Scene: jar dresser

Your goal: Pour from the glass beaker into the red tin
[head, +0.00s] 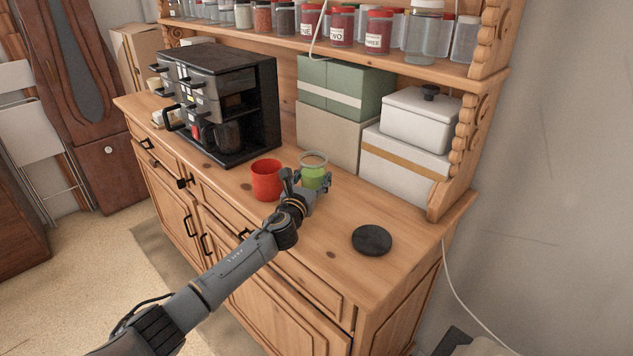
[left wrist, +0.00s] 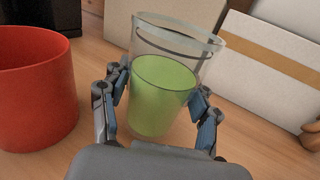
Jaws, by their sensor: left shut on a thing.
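The glass beaker (head: 313,171) holds a green filling and is upright on the dresser top or just above it; I cannot tell which. In the left wrist view the beaker (left wrist: 163,95) is between the two fingers of my left gripper (left wrist: 160,108), which is shut on it. My left gripper (head: 307,185) also shows in the head view, at the beaker. The red tin (head: 266,181) stands upright on the dresser, just left of the beaker and apart from it. It also shows in the left wrist view (left wrist: 36,90). The tin's inside is mostly hidden. My right gripper is not in view.
A black coffee machine (head: 220,100) stands left on the wooden dresser (head: 300,236). Green and beige boxes (head: 345,88) and a white lidded box (head: 420,118) stand behind. A round black disc (head: 371,240) lies to the right. A shelf of jars (head: 340,28) is above.

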